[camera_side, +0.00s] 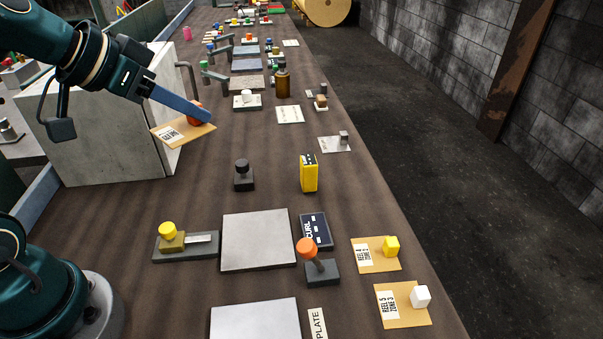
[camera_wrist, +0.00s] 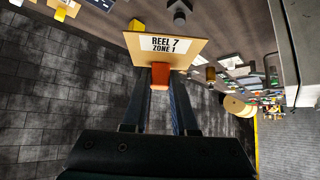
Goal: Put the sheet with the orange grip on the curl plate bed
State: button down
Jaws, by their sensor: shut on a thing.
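My gripper (camera_side: 197,112) is shut on the orange grip (camera_side: 192,121) of a tan sheet (camera_side: 172,139) with a white label. It holds the sheet in the air, tilted, in front of the grey concrete block at the upper left. In the wrist view the orange grip (camera_wrist: 160,75) sits between the fingers and the sheet (camera_wrist: 140,42) reads "REEL 7 ZONE 1". A flat grey plate (camera_side: 258,240), beside a dark box marked "CURL" (camera_side: 316,231), lies bare on the table, apart from the sheet and nearer the camera.
An orange-knobbed lever (camera_side: 307,247) stands right of the plate, and a yellow-knobbed device (camera_side: 172,240) left. A yellow box (camera_side: 309,173) and black knob (camera_side: 242,174) stand behind. Sheets with yellow (camera_side: 390,247) and white (camera_side: 421,297) grips lie right. A second bare plate (camera_side: 254,320) is in front.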

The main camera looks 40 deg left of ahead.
jog(key=shift+s+d+r+m+h, duration=0.1)
jog(key=shift+d+m+h, duration=0.35)
jog(key=shift+m+h, duration=0.45)
jog(key=shift+d+m+g+h, duration=0.35)
jog(key=shift+m+g+h, duration=0.05)
jog(key=shift+m, duration=0.4)
jog(key=d+f+m+g+h, duration=0.5)
jog(key=d+f+m+g, duration=0.5)
jog(key=m, duration=0.8)
jog(key=shift+g, duration=0.9)
jog(key=shift+w+a+f, duration=0.1)
jog(key=shift+a+f, duration=0.05)
jog(key=shift+f, duration=1.2)
jog(key=shift+w+a+f, duration=0.1)
jog(key=shift+w+f, duration=0.05)
jog(key=shift+f, duration=1.15)
jog(key=shift+w+a+f, duration=0.1)
jog(key=shift+a+f, duration=0.05)
jog(key=shift+f, duration=1.2)
jog(key=shift+f, duration=0.55)
jog(key=c, duration=0.6)
grip_release()
